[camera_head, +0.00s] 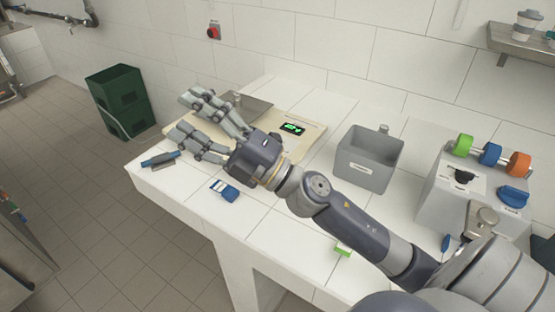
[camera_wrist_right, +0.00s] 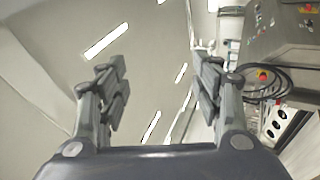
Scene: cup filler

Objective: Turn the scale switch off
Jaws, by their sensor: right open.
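The scale (camera_head: 312,140) is a flat beige unit on the white table with a metal plate (camera_head: 256,104) and a black display (camera_head: 292,129). The display is lit with green characters. A red round switch (camera_head: 213,31) in a grey housing is on the wall behind; I cannot tell whether it belongs to the scale. My right gripper (camera_head: 181,115) is open and empty, over the table's left end, left of the display. Its spread fingers also show in the right wrist view (camera_wrist_right: 162,95), with nothing between them. The gripper hides part of the scale. My left gripper is not in view.
A grey bin (camera_head: 369,166) stands right of the scale, beside a grey dispenser (camera_head: 437,190) with coloured knobs. A blue device (camera_head: 224,190) and a blue pen-like item (camera_head: 160,160) lie near the front edge.

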